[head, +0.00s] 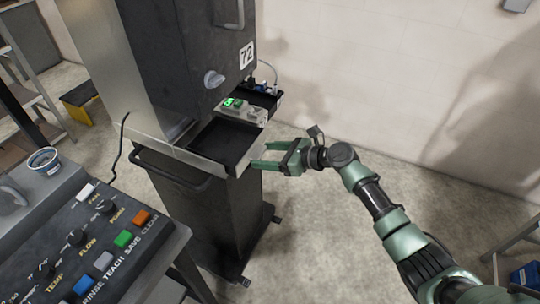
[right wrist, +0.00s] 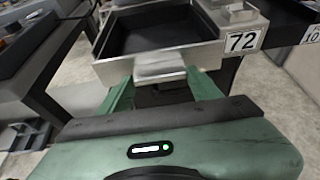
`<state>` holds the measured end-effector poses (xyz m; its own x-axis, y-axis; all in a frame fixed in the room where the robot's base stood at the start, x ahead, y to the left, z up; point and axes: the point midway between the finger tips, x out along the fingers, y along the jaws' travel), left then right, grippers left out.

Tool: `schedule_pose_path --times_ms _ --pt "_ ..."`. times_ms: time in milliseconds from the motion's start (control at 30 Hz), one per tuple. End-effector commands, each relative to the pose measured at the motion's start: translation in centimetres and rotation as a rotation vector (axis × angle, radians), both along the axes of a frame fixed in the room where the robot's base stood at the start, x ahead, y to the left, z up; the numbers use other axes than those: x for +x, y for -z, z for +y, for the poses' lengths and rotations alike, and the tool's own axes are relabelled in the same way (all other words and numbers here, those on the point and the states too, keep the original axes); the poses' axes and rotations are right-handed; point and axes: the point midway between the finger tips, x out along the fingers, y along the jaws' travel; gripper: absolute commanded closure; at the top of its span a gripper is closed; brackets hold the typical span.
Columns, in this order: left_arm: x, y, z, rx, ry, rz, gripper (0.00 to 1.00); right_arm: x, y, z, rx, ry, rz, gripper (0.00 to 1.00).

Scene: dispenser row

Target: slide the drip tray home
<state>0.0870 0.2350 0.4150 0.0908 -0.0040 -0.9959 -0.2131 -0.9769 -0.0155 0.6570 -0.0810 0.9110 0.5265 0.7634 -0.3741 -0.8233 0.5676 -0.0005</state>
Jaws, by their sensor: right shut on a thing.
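The drip tray (head: 218,147) is a shallow dark tray with a steel rim. It sticks out from the front of the dark dispenser (head: 190,50) marked 72. In the right wrist view the tray (right wrist: 155,33) lies straight ahead, with a steel front lip between the fingers. My right gripper (head: 259,155) is at the tray's front edge, shut on that lip. Its two green fingers also show in the right wrist view (right wrist: 163,88), one on each side of the lip. The tray looks empty. My left gripper is not in view.
A steel block with a green-lit display (head: 234,103) sits beside the tray, with another dark tray (head: 262,97) beyond it. A control panel (head: 95,245) with knobs and coloured buttons stands at lower left, with a cup (head: 44,160) behind it. The floor at right is mostly clear.

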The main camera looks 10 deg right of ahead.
Motion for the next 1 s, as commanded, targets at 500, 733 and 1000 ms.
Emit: schedule_pose_path --times_ms 500,733,1000 --pt "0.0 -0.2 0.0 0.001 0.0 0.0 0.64 1.1 -0.2 1.6 0.003 0.0 -0.003 1.0" --pt "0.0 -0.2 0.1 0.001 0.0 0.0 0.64 1.6 -0.2 2.2 0.002 0.0 -0.002 1.0" --pt "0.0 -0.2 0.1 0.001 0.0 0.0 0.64 1.5 -0.1 2.2 0.0 0.001 -0.002 0.11"
